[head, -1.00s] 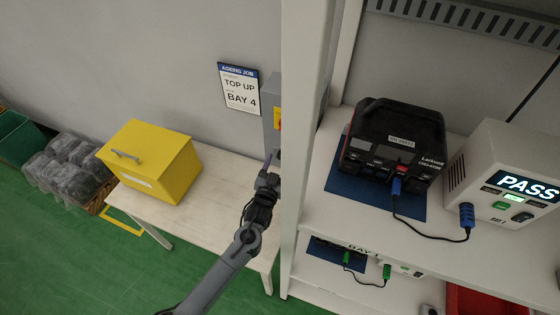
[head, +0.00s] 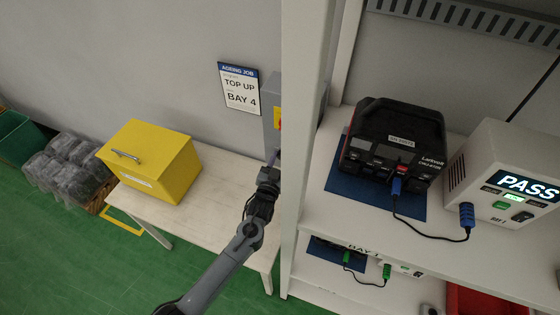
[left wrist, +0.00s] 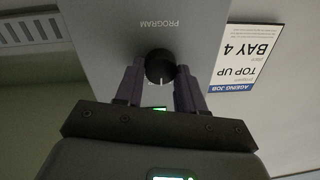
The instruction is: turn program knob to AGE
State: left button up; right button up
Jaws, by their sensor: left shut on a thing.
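The program knob (left wrist: 160,68) is black and round with a white pointer line. It sits on a grey panel (left wrist: 100,35) under an upside-down PROGRAM label (left wrist: 160,24) in the left wrist view. The pointer line points towards the bottom of that picture; no AGE marking is readable. My left gripper (left wrist: 159,82) is shut on the knob, one dark finger on each side. In the head view my left gripper (head: 273,160) is at the grey box (head: 270,103) beside the shelf post, and the knob is hidden. My right gripper is not in view.
A sign (head: 239,90) reads TOP UP, BAY 4. The white shelf post (head: 301,150) stands close to the right of my left arm. A yellow box (head: 160,165) stands on the pale table (head: 215,205). A black battery unit (head: 393,140) and a PASS tester (head: 500,180) occupy the shelf.

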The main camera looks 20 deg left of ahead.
pick_arm(q)
jog(key=shift+n, duration=0.4)
jog(key=n, duration=0.8)
jog(key=shift+a+r+n+g+p, duration=0.1)
jog(key=shift+a+n+g+p, duration=0.05)
jog(key=shift+n+g+p, duration=0.2)
jog(key=shift+n+h, duration=0.25)
jog(key=shift+h, duration=0.05)
jog(key=o, duration=1)
jog(key=shift+o, duration=0.2)
jog(key=shift+s, duration=0.1)
jog(key=s, duration=1)
jog(key=shift+s+r, duration=0.25)
jog(key=shift+s, duration=0.05)
